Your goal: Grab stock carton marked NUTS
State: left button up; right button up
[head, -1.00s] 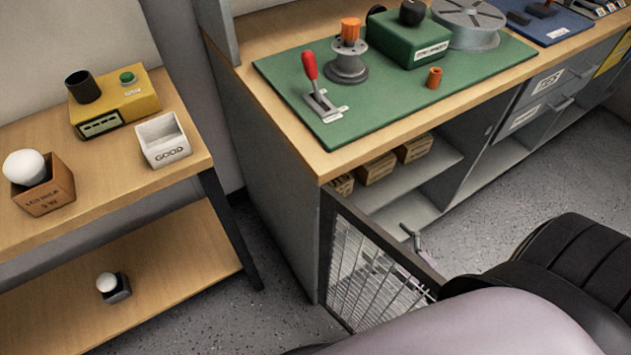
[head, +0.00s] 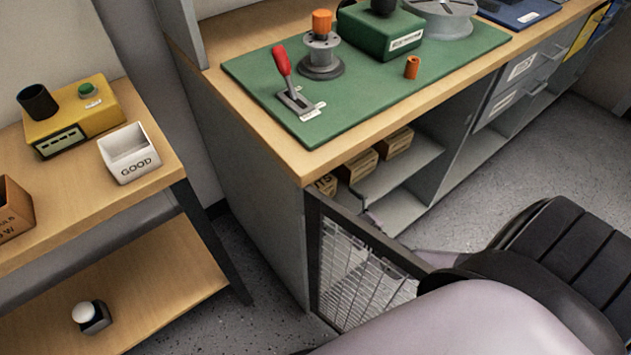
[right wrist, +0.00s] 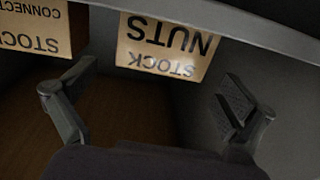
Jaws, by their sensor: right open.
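The NUTS carton (right wrist: 165,48) is a tan box with black print, upside down in the right wrist view. In the head view it is the leftmost carton (head: 327,185) on the shelf under the bench, partly hidden by the bench corner and mesh door. My right gripper (right wrist: 158,88) is open and empty, its fingers apart on either side below the carton in the picture, with the carton face ahead and not between the fingers. In the head view a small part of my right gripper (head: 373,219) shows behind the door's top edge. My left gripper is not in view.
A CONNECTORS carton (right wrist: 40,28) is beside the NUTS carton. Other cartons (head: 396,142) line the shelf (head: 415,160). The grey shelf edge (right wrist: 230,22) crosses before the cartons. An open mesh door (head: 355,275) stands beside my right arm. The bench top (head: 450,85) overhangs the shelf.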

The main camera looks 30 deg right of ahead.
aim_at(323, 191)
jog(key=w, duration=0.3)
jog(key=w+a, duration=0.1)
jog(key=shift+w+r+b, duration=0.25)
jog(key=shift+r+b, duration=0.05)
jog(key=shift+b, duration=0.05)
jog(key=shift+w, duration=0.25)
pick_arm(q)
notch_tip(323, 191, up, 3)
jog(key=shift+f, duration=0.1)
pick_arm(e)
jog(key=c, duration=1.4)
jog(key=shift+r, duration=0.15)
